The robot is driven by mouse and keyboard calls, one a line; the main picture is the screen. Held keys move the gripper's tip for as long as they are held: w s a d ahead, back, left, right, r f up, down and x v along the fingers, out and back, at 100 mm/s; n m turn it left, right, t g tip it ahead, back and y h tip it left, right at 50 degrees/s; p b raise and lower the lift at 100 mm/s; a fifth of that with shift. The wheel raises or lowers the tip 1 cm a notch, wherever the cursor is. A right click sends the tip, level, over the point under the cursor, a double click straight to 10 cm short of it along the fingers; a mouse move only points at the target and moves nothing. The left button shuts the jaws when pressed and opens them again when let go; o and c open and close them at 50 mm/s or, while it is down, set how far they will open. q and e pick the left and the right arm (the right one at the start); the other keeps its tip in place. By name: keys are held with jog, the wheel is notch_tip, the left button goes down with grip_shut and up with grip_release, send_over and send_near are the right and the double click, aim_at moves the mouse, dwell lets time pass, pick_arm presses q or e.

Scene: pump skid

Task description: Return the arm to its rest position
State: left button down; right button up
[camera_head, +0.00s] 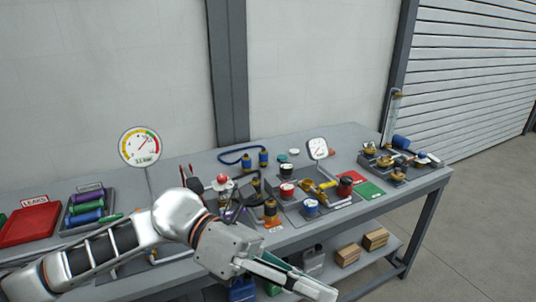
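My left arm comes in from the lower left and reaches across the front of the workbench (228,158). Its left gripper (312,286) is in front of the bench's near edge, pointing to the lower right. The fingers are seen nearly edge-on, so I cannot tell whether they are apart or closed. A dark green patch shows beside the fingers; I cannot tell whether it is part of the gripper or something behind it. My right gripper is not in view.
The bench holds a red tray (30,224), a large dial gauge (140,147), a smaller gauge (318,148), several valves and fittings, and a green mat (370,190). Wooden blocks (348,255) sit on the lower shelf. Floor at right (470,230) is clear.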

pick_arm(q)
jog(key=w+a+r+n+t+h, duration=0.1)
jog(key=w+r+n+t+h, duration=0.1)
jog(key=w+n+t+h, duration=1.15)
jog(key=w+a+f+n+t+y, duration=0.3)
jog(key=a+f+n+t+y, duration=0.35)
jog(key=n, duration=0.45)
jog(key=w+a+f+n+t+y, duration=0.3)
jog(key=a+f+n+t+y, duration=0.15)
jog(key=f+n+y, duration=0.45)
jog(key=s+a+f+n+g+y, duration=0.1)
jog(key=s+a+f+n+y, duration=0.15)
jog(key=f, duration=0.45)
jog(key=s+a+f+n+y, duration=0.1)
jog(key=a+f+n+y, duration=0.25)
jog(key=f, duration=0.25)
jog(key=s+a+f+n+g+y, duration=0.1)
jog(key=s+a+f+n+y, duration=0.1)
jog(key=a+f+n, duration=0.35)
jog(key=s+a+f+n+g+y, duration=0.2)
jog(key=s+a+f+g, duration=0.2)
jog(key=s+f, duration=0.8)
notch_tip(320, 180, down, 3)
jog(key=shift+s+a+f+n+y, duration=0.2)
jog(key=shift+s+a+n+y, duration=0.15)
jog(key=shift+a, duration=0.3)
